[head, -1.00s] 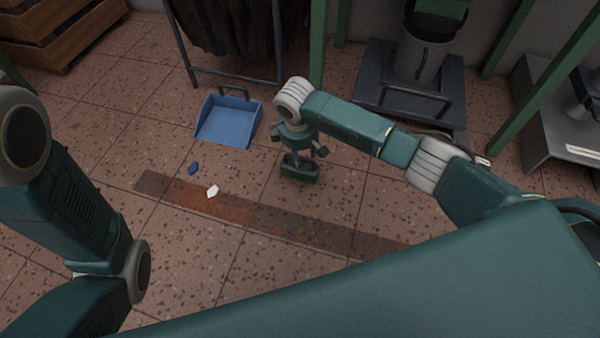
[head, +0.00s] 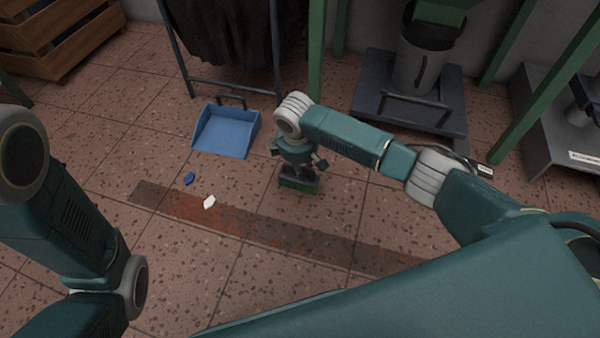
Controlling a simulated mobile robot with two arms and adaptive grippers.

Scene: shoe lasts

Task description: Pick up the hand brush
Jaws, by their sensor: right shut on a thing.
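The hand brush (head: 298,186) has a dark top and green lower part. It is at the middle of the head view, at floor level, to the right of the blue dustpan. My right gripper (head: 298,173) points down over it and is shut on it. The gripper and wrist hide part of the brush's top. I cannot tell whether the brush touches the floor. My left arm shows at the left edge, but its gripper is out of view.
The blue dustpan (head: 226,133) lies open on the floor. A grey bin (head: 420,65) stands on a dark platform at the back right. Wooden crates (head: 60,40) are at back left.

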